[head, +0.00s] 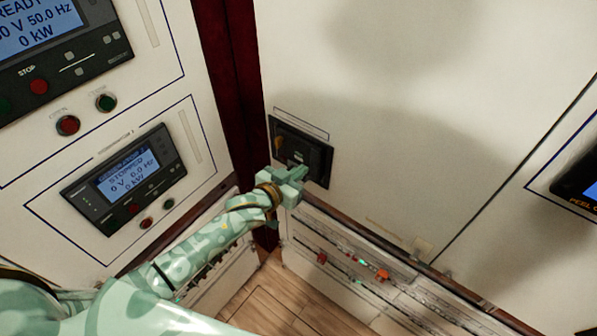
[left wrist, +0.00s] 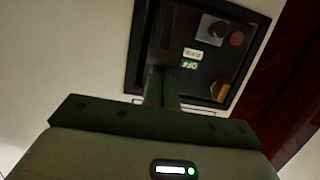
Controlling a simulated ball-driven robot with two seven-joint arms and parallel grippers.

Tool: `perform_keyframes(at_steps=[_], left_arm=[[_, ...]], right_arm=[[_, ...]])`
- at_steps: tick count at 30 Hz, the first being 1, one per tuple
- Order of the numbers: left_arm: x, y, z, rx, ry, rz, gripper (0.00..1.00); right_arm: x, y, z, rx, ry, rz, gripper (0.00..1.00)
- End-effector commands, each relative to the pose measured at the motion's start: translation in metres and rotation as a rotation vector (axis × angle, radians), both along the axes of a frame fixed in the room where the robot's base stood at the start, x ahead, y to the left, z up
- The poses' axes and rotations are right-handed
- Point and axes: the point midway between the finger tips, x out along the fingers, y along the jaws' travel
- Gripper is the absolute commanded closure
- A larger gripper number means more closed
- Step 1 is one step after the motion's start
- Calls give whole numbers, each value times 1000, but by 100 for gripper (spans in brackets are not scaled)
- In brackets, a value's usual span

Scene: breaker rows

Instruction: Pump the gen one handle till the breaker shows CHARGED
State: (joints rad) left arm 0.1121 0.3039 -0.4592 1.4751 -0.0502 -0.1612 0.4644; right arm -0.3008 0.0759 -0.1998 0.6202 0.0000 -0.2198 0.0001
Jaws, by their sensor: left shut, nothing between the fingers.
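The breaker (head: 318,160) is a dark framed unit set in the white cabinet face, in the middle of the head view. It fills the upper part of the left wrist view (left wrist: 228,75), with a green OFF flag (left wrist: 190,64), a pale label (left wrist: 193,53), a grey square (left wrist: 211,31), a red round part and a brass-coloured part. My left gripper (head: 298,172) is shut and empty, its fingertips (left wrist: 163,72) at the breaker's front. I cannot tell whether they touch it. No charging handle stands out; the fingers hide part of the breaker. My right gripper is not in view.
A generator panel (head: 128,182) on the left reads STOPPED; another (head: 50,45) above it reads READY. A low row of devices with red parts (head: 382,274) runs below the breaker's cabinet. A dark red post (head: 236,75) stands in the corner. Another display (head: 590,192) shows at the right edge.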

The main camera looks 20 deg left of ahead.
Motion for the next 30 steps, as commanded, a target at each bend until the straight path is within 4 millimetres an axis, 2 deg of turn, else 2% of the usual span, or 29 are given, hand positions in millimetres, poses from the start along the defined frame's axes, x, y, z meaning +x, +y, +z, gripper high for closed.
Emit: perform_keyframes(at_steps=[5, 23, 30], left_arm=[[0, 0, -1, -1, -2, 0, 100], [-8, 3, -9, -34, -94, 1, 100], [-14, 5, -19, -63, -164, 2, 100]], right_arm=[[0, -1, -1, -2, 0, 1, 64], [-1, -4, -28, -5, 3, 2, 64], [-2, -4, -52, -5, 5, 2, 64]])
